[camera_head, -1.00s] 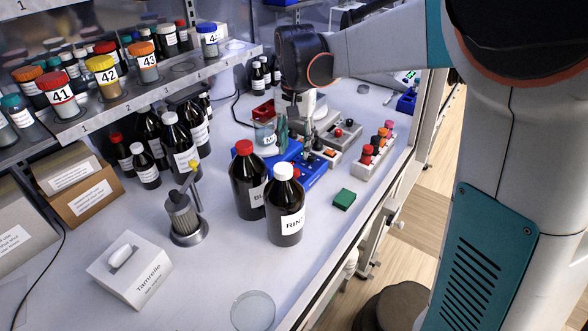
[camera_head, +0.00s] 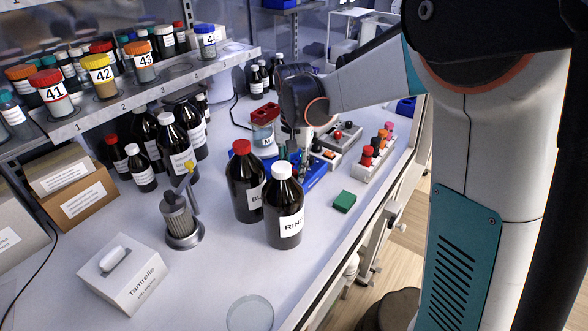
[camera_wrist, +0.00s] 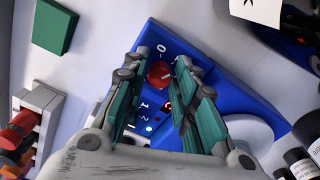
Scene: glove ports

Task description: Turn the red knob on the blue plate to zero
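The blue plate (camera_head: 317,177) lies on the bench behind the two large dark bottles; my arm and the bottles partly hide it in the head view. In the wrist view the blue plate (camera_wrist: 222,98) fills the middle, with the red knob (camera_wrist: 159,74) near its upper left. A white "0" is printed just above the knob and "1" and "2" below it. Which way the knob points is too small to tell. My gripper (camera_wrist: 163,68) is open, with one teal finger on each side of the knob. Gaps show between fingers and knob; height above it is unclear.
Red- and white-capped dark bottles (camera_head: 285,208) stand in front of the plate. A green block (camera_head: 344,201) lies to the right, and a white rack with coloured knobs (camera_head: 374,155) stands behind it. A red-lidded jar (camera_head: 264,135) is left of my gripper.

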